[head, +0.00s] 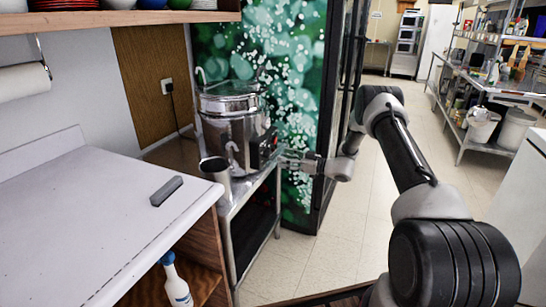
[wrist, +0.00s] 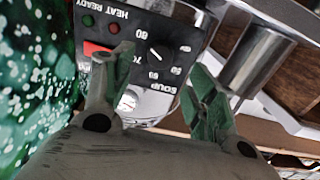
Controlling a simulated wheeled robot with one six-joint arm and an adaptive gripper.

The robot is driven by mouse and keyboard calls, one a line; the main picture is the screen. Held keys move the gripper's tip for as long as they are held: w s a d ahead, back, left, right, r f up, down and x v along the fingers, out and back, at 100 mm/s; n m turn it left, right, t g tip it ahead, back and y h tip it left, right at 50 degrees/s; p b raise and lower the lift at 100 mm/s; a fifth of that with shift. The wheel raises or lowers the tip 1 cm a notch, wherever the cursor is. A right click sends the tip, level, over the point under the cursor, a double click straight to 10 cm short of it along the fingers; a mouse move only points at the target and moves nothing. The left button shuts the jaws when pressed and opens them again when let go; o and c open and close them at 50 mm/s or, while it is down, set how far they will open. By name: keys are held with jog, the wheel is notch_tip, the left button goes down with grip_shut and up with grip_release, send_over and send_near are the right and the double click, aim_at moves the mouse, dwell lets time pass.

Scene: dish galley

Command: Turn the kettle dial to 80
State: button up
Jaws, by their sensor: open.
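The kettle (head: 228,125) is a large steel pot with a lid on a steel stand, left of centre in the head view. Its black control panel (head: 264,148) faces right. In the wrist view the panel (wrist: 138,28) shows a black round dial (wrist: 160,52) with a white pointer mark and numbers around it. The lettering is upside down, and I cannot tell the exact setting. My gripper (wrist: 160,72) is open, with its two green-padded fingers spread on either side of the dial in the picture. In the head view my gripper (head: 290,162) is close in front of the panel. Contact cannot be told.
A white counter (head: 85,215) with a grey block (head: 166,190) is left. Clear floor (head: 385,190) lies right.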

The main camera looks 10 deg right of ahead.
aim_at(270, 155)
jog(key=shift+x, duration=3.05)
jog(key=c, duration=1.1)
